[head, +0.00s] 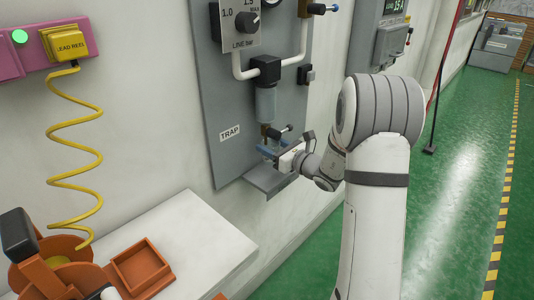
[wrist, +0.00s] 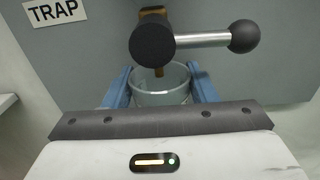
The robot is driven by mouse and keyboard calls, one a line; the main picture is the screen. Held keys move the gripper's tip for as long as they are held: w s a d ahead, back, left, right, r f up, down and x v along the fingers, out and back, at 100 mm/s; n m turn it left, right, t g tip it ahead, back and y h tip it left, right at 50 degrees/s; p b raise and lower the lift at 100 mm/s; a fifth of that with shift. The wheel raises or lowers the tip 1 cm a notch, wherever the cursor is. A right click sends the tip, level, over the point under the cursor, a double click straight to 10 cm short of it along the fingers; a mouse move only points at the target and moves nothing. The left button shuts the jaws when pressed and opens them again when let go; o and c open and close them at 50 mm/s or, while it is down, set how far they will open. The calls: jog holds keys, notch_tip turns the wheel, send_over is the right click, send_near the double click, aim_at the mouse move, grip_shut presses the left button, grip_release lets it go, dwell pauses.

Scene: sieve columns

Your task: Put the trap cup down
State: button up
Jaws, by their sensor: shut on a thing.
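The trap cup (wrist: 160,97) is a clear, open-topped cup between the two blue fingers of my gripper (wrist: 160,80) in the wrist view. My gripper is shut on it from both sides. The brass drain spout (wrist: 158,72) reaches down at the cup's mouth, behind the black knob of the valve handle (wrist: 152,45). In the head view my gripper (head: 270,150) is below the trap's clear bowl (head: 265,103) and above the small grey shelf (head: 268,182). The cup is mostly hidden there, and I cannot tell whether its base touches the shelf.
The valve handle (head: 280,132) sticks out close above my gripper. The grey panel (head: 225,160) with the TRAP label (head: 230,133) stands directly behind. A white bench (head: 205,235) with an orange tray (head: 140,266) lies to the lower left. Green floor (head: 460,180) is clear at right.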

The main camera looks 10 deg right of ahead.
jog(key=shift+w+a, duration=0.35)
jog(key=shift+w, duration=0.1)
jog(key=shift+w+a+f, duration=0.1)
jog(key=shift+w+f, duration=0.05)
jog(key=shift+f, duration=0.45)
jog(key=shift+w+a+f, duration=0.15)
jog(key=shift+f, duration=0.4)
jog(key=shift+w+a+f, duration=0.1)
jog(key=shift+w+f, duration=0.05)
jog(key=shift+f, duration=0.45)
jog(key=shift+f+b, duration=0.15)
jog(key=shift+b, duration=0.3)
jog(key=o, duration=1)
